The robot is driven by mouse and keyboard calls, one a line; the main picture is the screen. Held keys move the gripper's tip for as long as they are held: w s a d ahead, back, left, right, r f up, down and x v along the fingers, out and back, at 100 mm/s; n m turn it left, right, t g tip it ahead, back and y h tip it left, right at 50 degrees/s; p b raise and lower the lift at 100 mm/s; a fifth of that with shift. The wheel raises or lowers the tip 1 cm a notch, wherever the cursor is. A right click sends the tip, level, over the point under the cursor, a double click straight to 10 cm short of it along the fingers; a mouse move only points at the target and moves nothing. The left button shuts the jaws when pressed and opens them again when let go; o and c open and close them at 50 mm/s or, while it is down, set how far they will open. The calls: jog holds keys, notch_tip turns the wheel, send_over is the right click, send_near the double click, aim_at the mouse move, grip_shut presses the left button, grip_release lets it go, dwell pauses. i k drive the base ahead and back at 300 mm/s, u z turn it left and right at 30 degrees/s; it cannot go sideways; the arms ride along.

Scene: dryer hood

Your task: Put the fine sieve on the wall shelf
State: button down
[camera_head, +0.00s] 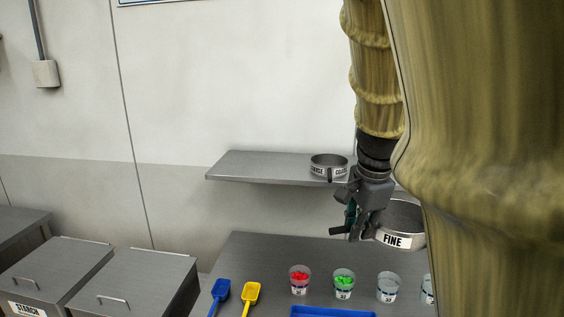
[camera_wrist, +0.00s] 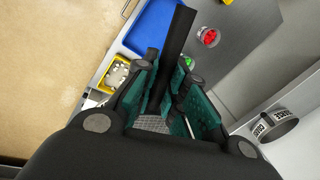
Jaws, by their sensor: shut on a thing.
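The fine sieve (camera_head: 397,241), a round metal ring labelled FINE, hangs in the air at the right of the head view, above the back of the table. My gripper (camera_head: 353,222) is shut on its left side. My arm's sleeve hides the sieve's right part. The wall shelf (camera_head: 240,167) is a grey metal board on the wall, higher and to the left of the held sieve. In the wrist view, the teal fingers of my gripper (camera_wrist: 173,108) stand around a dark narrow bar; I cannot tell how much of the sieve that is.
A coarse sieve (camera_head: 328,168) stands toward the shelf's right end; the shelf's left part is bare. On the table below are a blue scoop (camera_head: 220,291), a yellow scoop (camera_head: 251,292), several small cups (camera_head: 299,281) and a blue tray (camera_head: 330,312). Lidded bins (camera_head: 135,285) stand left.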

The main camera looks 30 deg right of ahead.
aim_at(249, 168)
jog(key=u, duration=0.05)
jog(key=i, duration=1.6)
